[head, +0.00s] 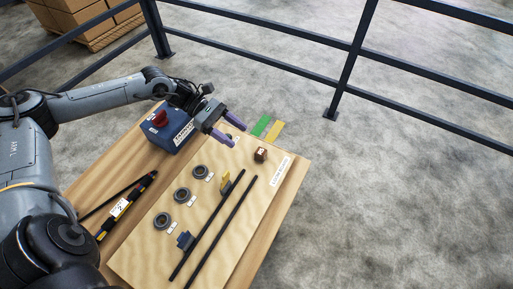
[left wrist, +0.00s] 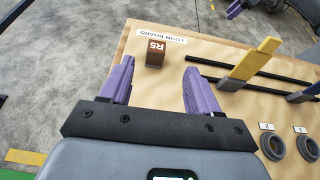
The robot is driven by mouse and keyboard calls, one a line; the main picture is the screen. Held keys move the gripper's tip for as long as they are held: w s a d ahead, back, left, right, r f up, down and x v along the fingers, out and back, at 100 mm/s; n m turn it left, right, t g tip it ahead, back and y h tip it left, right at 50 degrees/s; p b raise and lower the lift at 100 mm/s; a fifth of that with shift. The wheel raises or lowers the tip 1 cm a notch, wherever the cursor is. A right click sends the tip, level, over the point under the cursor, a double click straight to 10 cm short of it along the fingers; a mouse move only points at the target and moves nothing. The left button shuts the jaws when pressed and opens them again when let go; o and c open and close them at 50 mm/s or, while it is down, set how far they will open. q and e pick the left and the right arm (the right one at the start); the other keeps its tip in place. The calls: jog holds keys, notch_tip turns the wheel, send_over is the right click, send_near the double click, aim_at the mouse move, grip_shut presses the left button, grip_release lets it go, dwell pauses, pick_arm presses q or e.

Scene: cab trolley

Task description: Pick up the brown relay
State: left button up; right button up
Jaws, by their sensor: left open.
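The brown relay (head: 261,154) is a small block standing on the loom board (head: 238,220), near its label. In the left wrist view the relay (left wrist: 155,55) shows a white "R5" mark and lies just ahead of the fingertips, roughly between their lines. My left gripper (head: 237,136) is open and empty, above the board's far end, a little up and left of the relay in the head view. Its purple fingers (left wrist: 159,68) are spread. Purple fingers of what appears to be my right gripper (left wrist: 236,8) show at the top edge of the left wrist view, partly cut off.
Several grey rings (head: 182,195), two black rods (head: 222,231), and yellow and blue clips occupy the board. Green and yellow strips (head: 268,128) lie beyond it. A dark railing (head: 345,75) stands behind.

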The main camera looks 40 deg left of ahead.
aim_at(261, 151)
pick_arm(q)
jog(key=shift+w+d+f, duration=0.4)
jog(key=shift+d, duration=0.1)
jog(key=x, duration=0.3)
jog(key=shift+d+f, duration=0.1)
jog(key=shift+d, duration=0.1)
jog(key=shift+x, duration=2.75)
jog(key=shift+c, duration=0.2)
jog(key=c, duration=1)
